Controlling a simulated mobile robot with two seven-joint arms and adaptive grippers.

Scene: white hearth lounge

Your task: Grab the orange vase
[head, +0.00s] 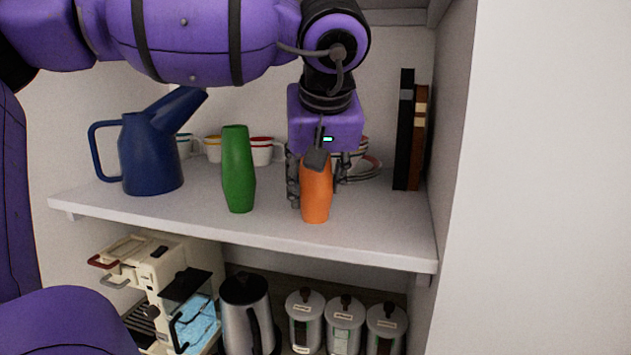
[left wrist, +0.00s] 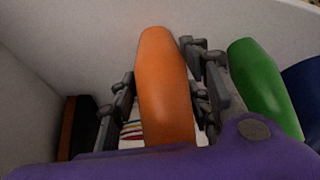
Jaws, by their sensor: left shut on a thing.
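The orange vase (head: 316,198) stands upright on the upper shelf near its front edge. In the left wrist view the orange vase (left wrist: 165,85) rises between the two fingers. My left gripper (head: 316,180) reaches down from above and is shut on the orange vase, with a finger on each side of it. In the left wrist view my left gripper (left wrist: 165,95) shows its grey fingers along the vase's sides. The vase's upper part is partly hidden by the gripper in the head view. My right gripper is not in view.
A green vase (head: 238,170) stands close to the left of the orange one, with a blue watering can (head: 150,155) farther left. Cups (head: 262,152) and bowls stand behind. Books (head: 404,130) and the cabinet wall are at the right.

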